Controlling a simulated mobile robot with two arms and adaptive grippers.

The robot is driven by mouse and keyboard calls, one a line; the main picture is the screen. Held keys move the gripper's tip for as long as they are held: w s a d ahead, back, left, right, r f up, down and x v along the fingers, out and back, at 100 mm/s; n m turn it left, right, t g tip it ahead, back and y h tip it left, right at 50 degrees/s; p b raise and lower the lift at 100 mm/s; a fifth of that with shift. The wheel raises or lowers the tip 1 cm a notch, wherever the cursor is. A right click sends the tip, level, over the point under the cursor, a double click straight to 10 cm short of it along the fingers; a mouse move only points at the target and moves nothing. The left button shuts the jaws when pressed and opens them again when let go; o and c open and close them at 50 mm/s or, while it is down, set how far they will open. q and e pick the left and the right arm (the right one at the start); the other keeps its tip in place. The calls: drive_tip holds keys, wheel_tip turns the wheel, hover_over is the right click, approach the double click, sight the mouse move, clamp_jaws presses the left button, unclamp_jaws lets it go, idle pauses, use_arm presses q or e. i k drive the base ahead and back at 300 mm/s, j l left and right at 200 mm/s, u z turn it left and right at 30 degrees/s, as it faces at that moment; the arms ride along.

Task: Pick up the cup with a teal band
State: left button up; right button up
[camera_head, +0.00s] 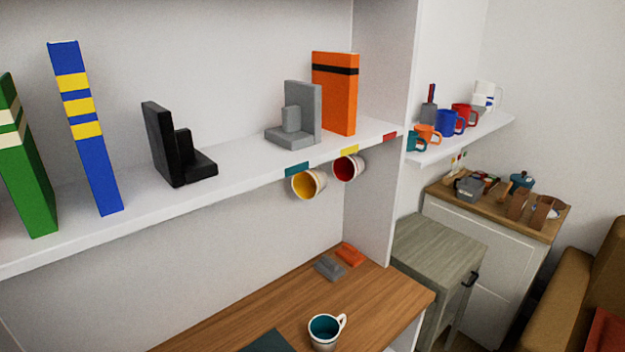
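A white cup with a teal inside (326,332) stands upright on the wooden desk (230,322), near the bottom middle of the head view. Its handle points to the upper right. A band on its outer wall cannot be made out clearly from here. Neither my left nor my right gripper is in view, and nothing touches the cup.
A dark teal flat item (266,342) lies left of the cup. Grey (330,268) and orange (350,254) items lie behind it. Cups with yellow (308,184) and red (349,168) insides hang under the white shelf (250,176). A grey-green cabinet (437,245) stands right.

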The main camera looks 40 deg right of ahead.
sight(324, 329)
drive_tip(key=z, duration=1.25)
